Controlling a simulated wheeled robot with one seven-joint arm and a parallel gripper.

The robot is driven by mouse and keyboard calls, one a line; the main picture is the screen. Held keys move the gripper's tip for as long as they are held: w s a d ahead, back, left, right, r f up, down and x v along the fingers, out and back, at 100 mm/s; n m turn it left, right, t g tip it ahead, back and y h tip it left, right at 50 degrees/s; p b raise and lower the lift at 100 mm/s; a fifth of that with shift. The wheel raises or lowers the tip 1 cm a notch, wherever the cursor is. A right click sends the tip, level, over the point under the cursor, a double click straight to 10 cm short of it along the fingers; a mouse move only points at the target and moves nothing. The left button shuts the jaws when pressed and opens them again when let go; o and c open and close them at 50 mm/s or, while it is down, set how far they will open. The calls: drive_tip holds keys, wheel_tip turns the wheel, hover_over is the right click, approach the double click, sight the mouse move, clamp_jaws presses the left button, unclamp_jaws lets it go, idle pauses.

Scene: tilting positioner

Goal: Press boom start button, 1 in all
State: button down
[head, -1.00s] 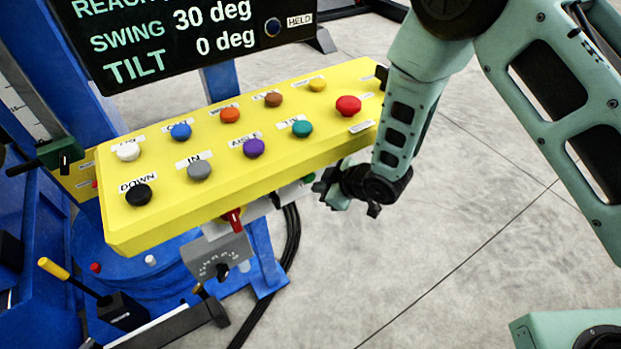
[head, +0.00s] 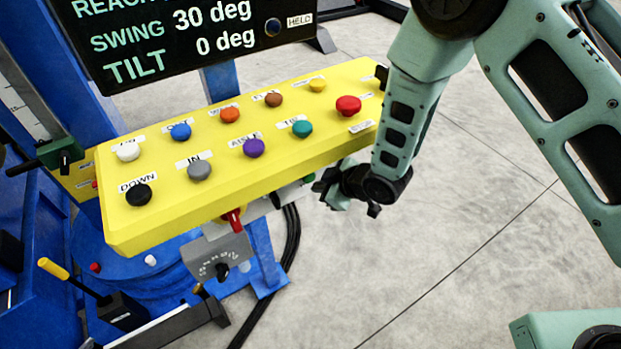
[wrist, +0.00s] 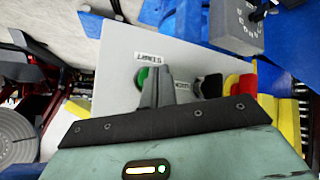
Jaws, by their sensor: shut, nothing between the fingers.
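The green button (wrist: 142,78) sits on a grey panel (wrist: 118,50) beneath a label that reads START upside down in the wrist view. The shut, empty fingers of my gripper (wrist: 160,72) stand in front of its right side and hide part of it. I cannot tell whether the fingertips touch it. In the head view, my gripper (head: 330,190) is low beside the right end of the yellow console (head: 230,185). A bit of green (head: 308,180) shows under the console edge, largely hidden.
Beside the green button are a black knob (wrist: 210,87) and a red handle (wrist: 232,84). The console top carries several coloured buttons, including a red one (head: 348,105). A display (head: 190,40) reads swing 30 deg, tilt 0 deg. Open concrete floor (head: 450,230) lies to the right.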

drive_tip(key=shift+w+a, duration=0.15)
drive_tip(key=shift+w, duration=0.05)
drive_tip(key=shift+w+a, duration=0.1)
drive_tip(key=shift+w, duration=0.05)
idle(0.3)
drive_tip(key=shift+w+a, duration=0.3)
drive_tip(key=shift+w, duration=0.1)
idle(0.9)
drive_tip(key=shift+s+d, duration=0.1)
drive_tip(key=shift+s+d+b, duration=0.3)
drive_tip(key=shift+s+d, duration=0.1)
drive_tip(key=shift+s, duration=0.2)
drive_tip(key=shift+s, duration=0.1)
drive_tip(key=s+d, duration=0.1)
drive_tip(key=s, duration=0.1)
drive_tip(key=s+d, duration=0.2)
idle(0.3)
idle(0.8)
